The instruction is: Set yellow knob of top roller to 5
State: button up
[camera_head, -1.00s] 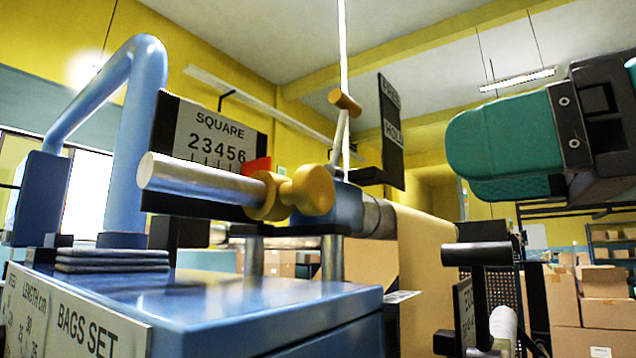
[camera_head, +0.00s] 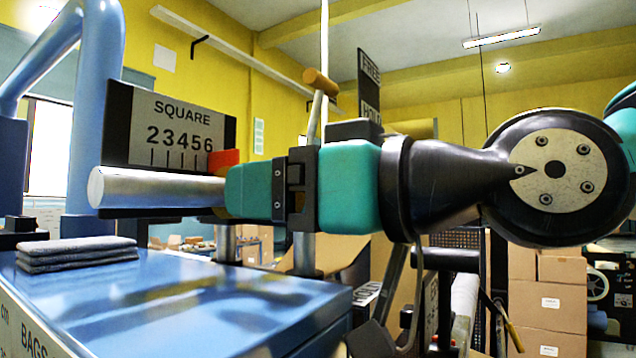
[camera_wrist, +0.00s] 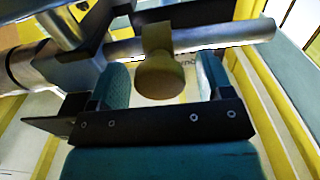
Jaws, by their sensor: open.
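The yellow knob (camera_wrist: 160,75) shows in the wrist view between the two teal fingers of my gripper (camera_wrist: 160,84), with a gap on each side. In the head view my gripper (camera_head: 250,190) covers the knob. The fingers are open around it. The knob sits on a silver roller bar (camera_head: 150,189), which also shows in the wrist view (camera_wrist: 200,40). A red pointer (camera_head: 224,158) stands just right of the 6, partly hidden by my gripper.
A blue machine top (camera_head: 180,290) lies below the bar, with folded grey cloths (camera_head: 78,254) on it. A wooden-handled lever (camera_head: 320,82) and a FREE/HOLD plate (camera_head: 370,85) stand behind my gripper. Cardboard boxes (camera_head: 548,300) are at the right.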

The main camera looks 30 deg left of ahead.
jog(key=c, duration=1.3)
jog(key=shift+s+f+b, duration=0.2)
jog(key=shift+s+b, duration=0.15)
jog(key=shift+b, duration=0.25)
jog(key=shift+s+b, duration=0.35)
jog(key=shift+r, duration=0.15)
jog(key=o, duration=1.3)
